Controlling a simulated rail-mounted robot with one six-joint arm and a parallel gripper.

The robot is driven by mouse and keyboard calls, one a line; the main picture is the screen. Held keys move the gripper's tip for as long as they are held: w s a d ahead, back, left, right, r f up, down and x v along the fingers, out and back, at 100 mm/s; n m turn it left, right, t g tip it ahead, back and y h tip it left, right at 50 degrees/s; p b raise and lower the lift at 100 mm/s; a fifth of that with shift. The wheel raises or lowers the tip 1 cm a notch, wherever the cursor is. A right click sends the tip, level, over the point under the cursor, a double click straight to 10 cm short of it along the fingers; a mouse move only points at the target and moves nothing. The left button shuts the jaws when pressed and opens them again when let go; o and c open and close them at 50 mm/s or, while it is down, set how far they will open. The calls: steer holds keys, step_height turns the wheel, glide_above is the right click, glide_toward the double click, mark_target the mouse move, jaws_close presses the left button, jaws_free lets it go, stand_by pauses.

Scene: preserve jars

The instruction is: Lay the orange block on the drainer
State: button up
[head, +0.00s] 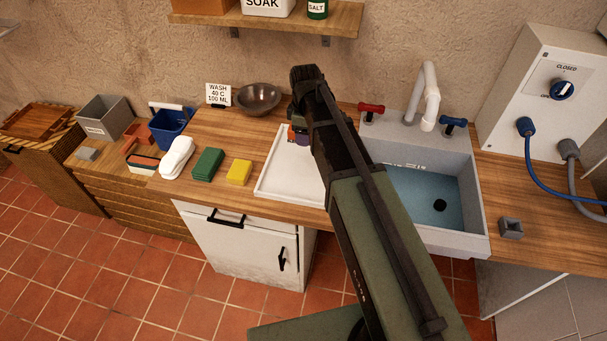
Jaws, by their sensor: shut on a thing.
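The drainer (281,174) is a white tray with a raised rim on the wooden counter, left of the sink. My gripper (298,134) is over the back part of the drainer, mostly hidden behind my dark wrist. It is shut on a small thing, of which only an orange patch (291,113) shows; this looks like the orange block. The arm hides the rest of the block and the drainer's right side. I cannot tell whether the block touches the drainer.
A metal bowl (259,98) and a wash sign (218,95) are behind. The sink (477,205) with its tap (430,100) is right. The drainer's front left is clear.

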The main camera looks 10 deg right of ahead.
mark_target(305, 171)
step_height(305, 171, down, 15)
steer(key=b, duration=1.2)
steer(key=shift+r, duration=0.35)
steer(key=shift+f, duration=0.3)
steer(key=o, duration=1)
steer(key=shift+r, duration=0.1)
